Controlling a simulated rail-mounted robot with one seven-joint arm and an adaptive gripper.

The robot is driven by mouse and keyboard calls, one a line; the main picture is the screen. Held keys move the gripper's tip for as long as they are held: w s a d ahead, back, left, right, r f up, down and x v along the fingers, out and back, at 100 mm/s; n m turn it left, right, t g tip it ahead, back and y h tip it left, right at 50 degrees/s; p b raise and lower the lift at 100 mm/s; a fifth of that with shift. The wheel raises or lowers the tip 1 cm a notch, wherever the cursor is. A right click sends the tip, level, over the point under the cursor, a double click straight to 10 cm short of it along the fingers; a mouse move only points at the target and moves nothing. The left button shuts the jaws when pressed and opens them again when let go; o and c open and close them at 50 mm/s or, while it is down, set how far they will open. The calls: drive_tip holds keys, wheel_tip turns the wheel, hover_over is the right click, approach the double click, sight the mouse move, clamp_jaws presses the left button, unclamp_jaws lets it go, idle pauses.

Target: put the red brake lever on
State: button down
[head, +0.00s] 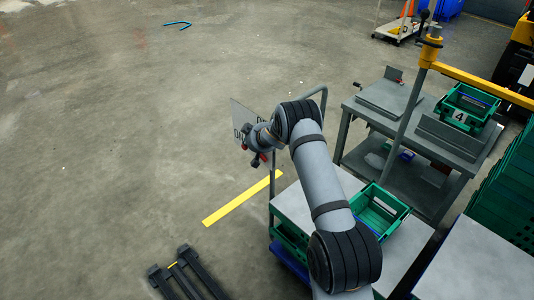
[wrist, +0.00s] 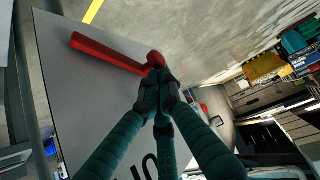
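The red brake lever (wrist: 108,53) shows in the wrist view in front of a grey panel (wrist: 75,100). It slants from the upper left to a rounded red end at the right. My gripper (wrist: 157,78) has its dark fingertips drawn together right by that rounded end and overlapping it in the picture. I cannot tell whether they touch it, and no part of the lever shows between them. Dark letters on the panel are partly hidden by the fingers. In the head view, my gripper (head: 255,160) is beside the panel (head: 243,118), with small red parts by it.
A cart with a green crate (head: 378,212) stands beside my arm. A grey workbench (head: 385,105) with another green crate (head: 467,107) is at the right. A yellow floor strip (head: 243,198) lies below the panel. The floor to the left is mostly clear.

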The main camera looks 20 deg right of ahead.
idle(0.4)
drive_tip(key=s+r, duration=0.7)
drive_tip(key=r, duration=0.5)
drive_tip(key=shift+d+p, duration=0.4)
drive_tip(key=shift+p, duration=0.05)
